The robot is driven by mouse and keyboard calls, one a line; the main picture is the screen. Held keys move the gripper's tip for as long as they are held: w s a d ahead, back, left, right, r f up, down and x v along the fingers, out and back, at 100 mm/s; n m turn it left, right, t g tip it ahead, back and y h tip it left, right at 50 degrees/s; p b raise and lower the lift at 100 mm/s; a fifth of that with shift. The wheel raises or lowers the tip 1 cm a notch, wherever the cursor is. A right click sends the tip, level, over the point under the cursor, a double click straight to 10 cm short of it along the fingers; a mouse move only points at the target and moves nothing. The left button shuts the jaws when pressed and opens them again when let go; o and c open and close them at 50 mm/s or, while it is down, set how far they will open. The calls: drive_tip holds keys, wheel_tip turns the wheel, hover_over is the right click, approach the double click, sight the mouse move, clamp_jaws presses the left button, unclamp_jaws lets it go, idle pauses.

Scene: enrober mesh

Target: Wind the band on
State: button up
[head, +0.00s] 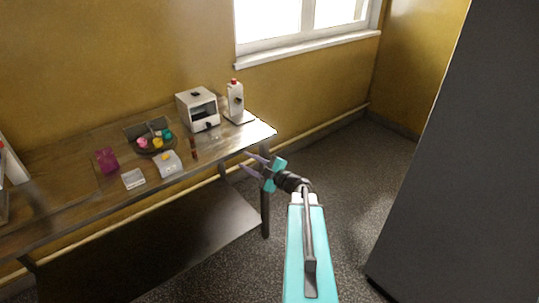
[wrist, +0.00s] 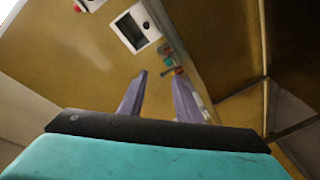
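A white box-shaped machine (head: 184,107) with a dark front opening and a dark knob (head: 209,125) stands near the right end of the wooden table. It also shows at the top of the wrist view (wrist: 120,25). I cannot make out a separate band on it. My gripper (head: 244,161) is off the table's front right corner, apart from the machine. Its two purple fingers are spread with nothing between them, as the wrist view (wrist: 159,77) also shows.
A white red-topped device (head: 235,98) stands right of the machine. Left of it are a dark tray (head: 133,131) with coloured balls, a brown stick (head: 194,149), a pale box (head: 168,167), a white block (head: 133,179) and a magenta box (head: 106,160). A dark cabinet (head: 455,160) stands right.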

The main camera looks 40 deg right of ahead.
drive_tip(key=w+a+f+m+g+h, duration=0.1)
drive_tip(key=w+a+f+m, duration=0.1)
drive_tip(key=w+a+f, duration=0.35)
drive_tip(key=w+a+f+m, duration=0.1)
drive_tip(key=w+a+f, duration=0.1)
drive_tip(key=a+f, duration=0.65)
drive_tip(key=s+a+f+m+g+h+b, duration=0.1)
drive_tip(key=s+a+f+m+g+h, duration=0.3)
drive_tip(key=a+f, duration=0.8)
drive_tip(key=s+a+f+m+g, duration=0.35)
drive_tip(key=s+f+g, duration=0.55)
drive_tip(key=s+f, duration=0.85)
drive_tip(key=s+a+r+g+y, duration=0.1)
drive_tip(key=s+a+g, duration=0.2)
drive_tip(key=s, duration=0.8)
drive_tip(key=s+a+r+m+g, duration=0.1)
drive_tip(key=s+a+g, duration=0.3)
drive_tip(key=s, duration=0.7)
drive_tip(key=g, duration=0.2)
drive_tip(key=shift+r+g+y+b, duration=0.2)
drive_tip(key=shift+g+y+b, duration=0.1)
drive_tip(key=shift+y, duration=0.1)
